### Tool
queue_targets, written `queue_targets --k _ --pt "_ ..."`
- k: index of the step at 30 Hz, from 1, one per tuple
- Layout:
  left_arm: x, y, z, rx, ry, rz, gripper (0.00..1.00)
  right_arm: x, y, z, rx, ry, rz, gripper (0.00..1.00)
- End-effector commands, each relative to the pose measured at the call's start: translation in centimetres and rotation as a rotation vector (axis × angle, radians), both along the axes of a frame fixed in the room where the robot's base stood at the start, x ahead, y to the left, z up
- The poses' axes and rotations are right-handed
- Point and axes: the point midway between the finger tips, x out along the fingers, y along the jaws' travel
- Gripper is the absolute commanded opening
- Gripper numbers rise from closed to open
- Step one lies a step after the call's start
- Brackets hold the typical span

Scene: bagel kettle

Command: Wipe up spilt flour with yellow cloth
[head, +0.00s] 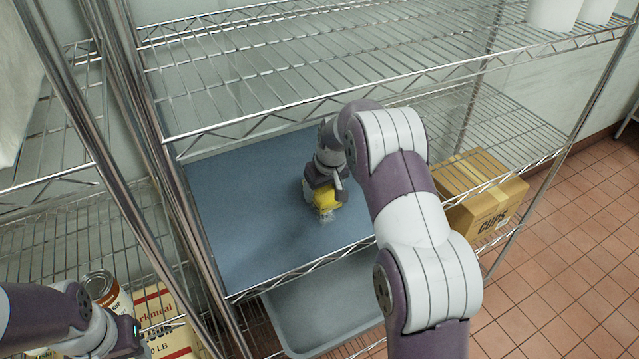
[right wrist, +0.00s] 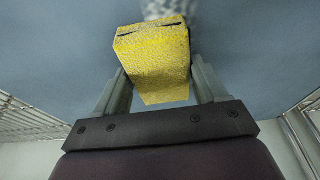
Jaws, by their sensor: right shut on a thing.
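The yellow cloth (head: 325,199) is a folded block in my right gripper (head: 325,190), low over the blue-grey mat (head: 240,215) on the wire rack's middle shelf. In the right wrist view the cloth (right wrist: 155,60) sits between the two fingers, which are shut on it. A whitish patch of spilt flour (head: 326,216) shows on the mat just in front of the cloth; it also shows in the right wrist view (right wrist: 165,8) at the top edge. I cannot tell whether the cloth touches the mat. My left gripper (head: 125,335) is at the lower left; its fingers are not clear.
A wire shelf (head: 290,60) runs above the mat. A cardboard cups box (head: 480,190) stands right of my right arm. A grey tray (head: 320,310) is below. A can (head: 103,288) and bags (head: 160,310) are at lower left. Metal posts (head: 135,90) stand at the left.

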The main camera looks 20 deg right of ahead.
Motion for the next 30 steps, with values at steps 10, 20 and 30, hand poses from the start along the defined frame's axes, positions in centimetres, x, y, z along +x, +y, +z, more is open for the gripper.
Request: queue_targets --k 10,20,30 --pt "0.0 0.0 -0.3 0.000 0.000 0.000 0.43 -2.4 -0.2 -0.1 0.001 0.001 -0.001 0.47" --pt "0.0 0.0 -0.6 0.000 0.000 0.000 0.43 -5.1 -0.4 -0.3 0.001 0.004 -0.001 0.47" --pt "0.0 0.0 -1.0 0.000 0.000 0.000 0.43 -8.2 -0.6 -0.1 0.001 0.004 0.000 0.47"
